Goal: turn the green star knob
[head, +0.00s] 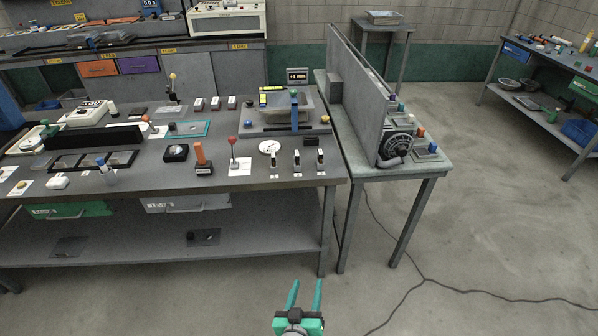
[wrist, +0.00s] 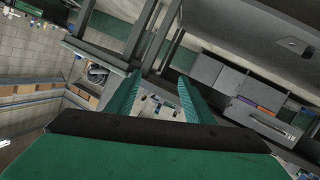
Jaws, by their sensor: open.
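I cannot make out a green star knob for certain. A small green spot (head: 293,92) tops the blue upright by the grey basin on the main bench; its shape is too small to tell. Small coloured controls (head: 420,132) sit on the narrow side table, also too small to identify. My gripper (head: 305,290) is low in front of the bench, over the floor, with its two teal fingers apart and nothing between them. It also shows open and empty in the wrist view (wrist: 160,88), well away from the furniture.
The main bench (head: 120,190) holds a red-knobbed lever (head: 233,140), an orange handle (head: 201,154) and several switches. The side table (head: 425,165) carries a tall grey panel (head: 358,85) and a dark handwheel (head: 398,147). A cable (head: 425,279) lies on the otherwise clear floor at right.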

